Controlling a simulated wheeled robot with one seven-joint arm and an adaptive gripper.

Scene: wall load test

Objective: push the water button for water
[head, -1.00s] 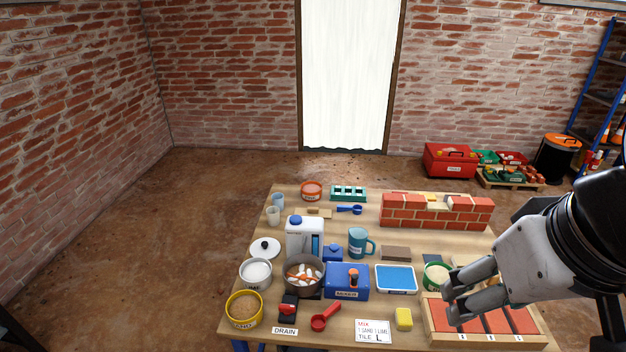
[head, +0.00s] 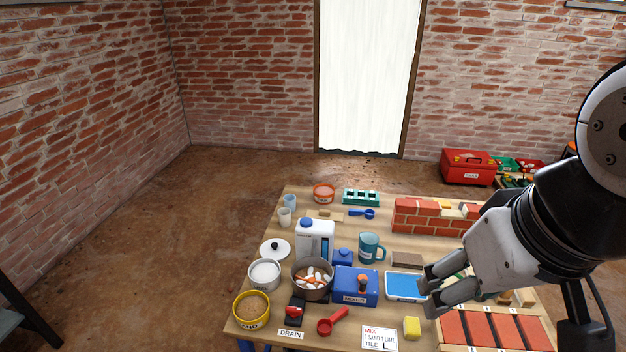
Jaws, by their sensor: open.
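A white water jug-like dispenser (head: 315,240) with a blue cap and a blue strip on its side stands at the left middle of the table. A small blue block with a rounded blue top (head: 343,257) sits at its right foot; it may be the water button, but no label on it is readable. My gripper (head: 428,291) is open and empty, its two fingers pointing left over the right side of the blue tray. It is well to the right of the dispenser and the blue block, apart from both.
A blue mixer box (head: 356,287) with an orange-and-black knob and a pot (head: 312,281) of white and orange pieces stand in front of the dispenser. A teal mug (head: 371,248) stands right of it. A brick wall piece (head: 425,215) is at the back right; red tiles (head: 480,329) lie front right.

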